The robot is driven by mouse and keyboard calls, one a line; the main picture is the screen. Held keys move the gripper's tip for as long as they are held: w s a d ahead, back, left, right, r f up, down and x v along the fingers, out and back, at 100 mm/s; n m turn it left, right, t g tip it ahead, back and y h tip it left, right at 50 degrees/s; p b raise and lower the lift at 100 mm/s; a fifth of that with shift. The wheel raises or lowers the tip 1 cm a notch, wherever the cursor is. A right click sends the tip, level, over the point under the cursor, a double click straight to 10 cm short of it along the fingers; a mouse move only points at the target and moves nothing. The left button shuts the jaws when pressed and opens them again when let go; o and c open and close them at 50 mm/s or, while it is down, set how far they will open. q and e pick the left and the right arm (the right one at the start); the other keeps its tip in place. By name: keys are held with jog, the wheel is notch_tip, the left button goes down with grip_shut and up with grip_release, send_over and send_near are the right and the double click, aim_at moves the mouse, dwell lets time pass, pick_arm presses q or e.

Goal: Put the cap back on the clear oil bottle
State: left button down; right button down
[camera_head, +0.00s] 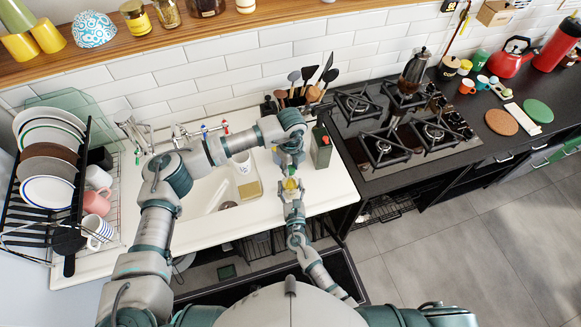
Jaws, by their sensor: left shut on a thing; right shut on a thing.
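My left gripper (288,163) reaches in from above and points down over the counter right of the sink. It is shut, with its fingers around something small that I take to be the cap, mostly hidden by the fingers. My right gripper (291,190) comes up from below and is shut on a small yellowish thing, which looks like the clear oil bottle (291,183). The two grippers are close together, left above right. Whether the cap touches the bottle's mouth cannot be told at this size.
A dark green can with a red top (321,146) stands just right of the grippers. The sink (215,197) with a cup and sponge lies left. A utensil holder (292,100) is behind. The gas hob (400,125) is right, the dish rack (72,190) far left.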

pick_arm(q)
jog(key=m, duration=0.7)
jog(key=shift+s, duration=0.1)
pick_arm(e)
jog(key=shift+d+f, duration=0.1)
pick_arm(q)
jog(key=m, duration=0.2)
jog(key=shift+f+m, duration=0.1)
jog(key=shift+m, duration=0.3)
jog(key=m, duration=0.5)
jog(key=shift+m, duration=0.3)
jog(key=m, duration=0.5)
jog(key=shift+s, duration=0.1)
jog(key=m, duration=0.2)
jog(key=shift+a+m, duration=0.1)
jog(key=shift+m, duration=0.3)
jog(key=m, duration=0.9)
jog(key=shift+s+f, duration=0.1)
jog(key=c, duration=0.7)
grip_release()
jog(key=shift+c, duration=0.2)
